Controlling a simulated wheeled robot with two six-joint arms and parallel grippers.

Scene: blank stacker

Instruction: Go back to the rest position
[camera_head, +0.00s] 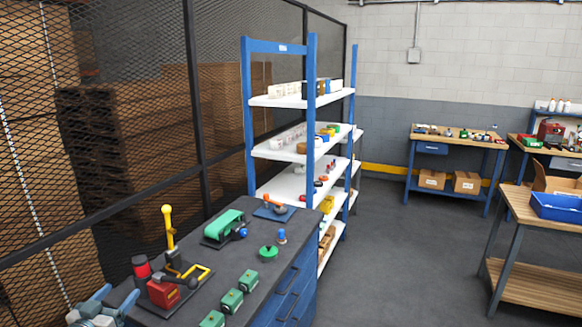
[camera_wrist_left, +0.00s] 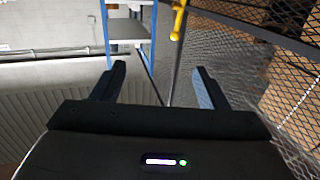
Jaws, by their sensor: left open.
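My left gripper (camera_head: 92,310) shows only partly at the bottom left of the head view, beside the near left end of the dark workbench (camera_head: 190,312). In the left wrist view my left gripper (camera_wrist_left: 157,78) has its two fingers spread wide apart with nothing between them. Its fingers point toward a blue rack (camera_wrist_left: 130,30) and a mesh fence (camera_wrist_left: 230,60). A yellow handle (camera_wrist_left: 178,20) shows beyond the fingers, apart from them. My right gripper is in neither view.
On the workbench stand a red press (camera_head: 164,290) with a yellow lever (camera_head: 168,225), a green machine (camera_head: 224,226), a green knob-like piece (camera_head: 268,252) and several green blocks (camera_head: 232,300). Shelves (camera_head: 300,98) stand behind. Grey floor (camera_head: 400,260) is clear to the right.

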